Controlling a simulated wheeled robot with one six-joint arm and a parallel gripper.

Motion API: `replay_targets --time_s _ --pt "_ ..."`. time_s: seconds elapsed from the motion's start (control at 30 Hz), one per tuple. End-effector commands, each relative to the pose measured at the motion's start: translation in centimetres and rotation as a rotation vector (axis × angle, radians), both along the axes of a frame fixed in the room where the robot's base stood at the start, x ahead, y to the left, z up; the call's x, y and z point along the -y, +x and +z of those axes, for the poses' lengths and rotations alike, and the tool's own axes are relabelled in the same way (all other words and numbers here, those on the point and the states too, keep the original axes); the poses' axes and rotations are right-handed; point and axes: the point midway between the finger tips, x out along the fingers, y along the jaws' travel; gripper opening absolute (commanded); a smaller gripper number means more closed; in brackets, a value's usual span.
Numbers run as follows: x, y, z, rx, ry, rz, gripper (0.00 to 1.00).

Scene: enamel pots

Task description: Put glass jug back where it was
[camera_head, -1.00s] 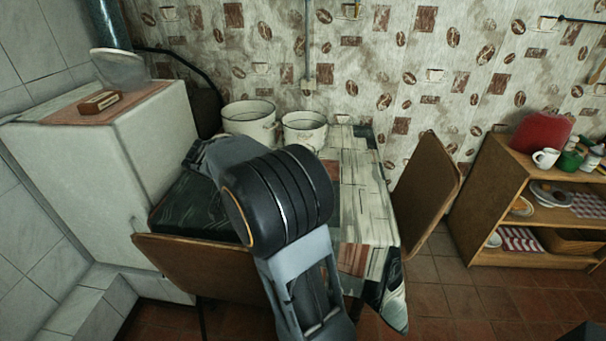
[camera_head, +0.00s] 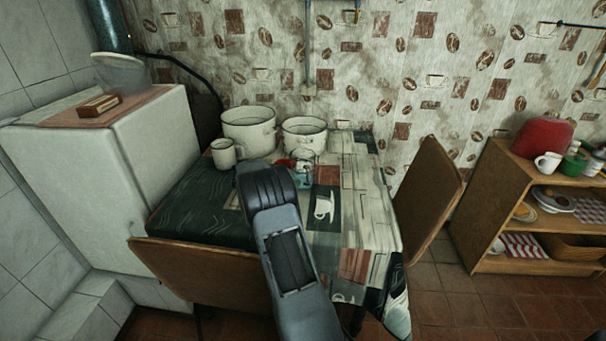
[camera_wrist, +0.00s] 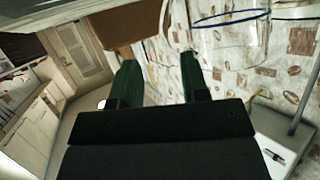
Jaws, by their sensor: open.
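The clear glass jug (camera_head: 304,177) stands on the table in front of the right pot in the head view. In the wrist view the see-through jug (camera_wrist: 228,42) with a blue rim fills the upper right, beyond and to the right of my fingers. My gripper (camera_wrist: 159,72) is open, with two dark green fingers apart and nothing clearly between them. In the head view my wrist hides the fingers, close to the jug's left side. I cannot tell whether a finger touches the glass.
Two white enamel pots (camera_head: 249,131) (camera_head: 304,135) stand at the table's back, with a white mug (camera_head: 225,153) to their left. A white cup motif shows on the patterned tablecloth (camera_head: 362,205). Chairs (camera_head: 428,197) (camera_head: 205,272) flank the table. A white cabinet (camera_head: 105,180) is left, a wooden shelf (camera_head: 500,190) right.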

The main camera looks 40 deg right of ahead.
Motion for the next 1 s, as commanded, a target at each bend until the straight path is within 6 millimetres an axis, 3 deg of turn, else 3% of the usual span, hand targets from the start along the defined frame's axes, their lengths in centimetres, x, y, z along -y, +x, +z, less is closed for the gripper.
replay_targets --time_s 0.37,0.7,0.93,1.0 --pt "1.8 -0.4 -0.7 0.000 0.001 -0.002 0.41" --pt "5.5 -1.0 -2.2 -0.001 0.001 0.000 0.41" --pt "5.6 -1.0 -2.3 0.000 0.001 0.001 0.41" --pt "5.6 -1.0 -2.3 -0.001 0.001 0.000 0.35"
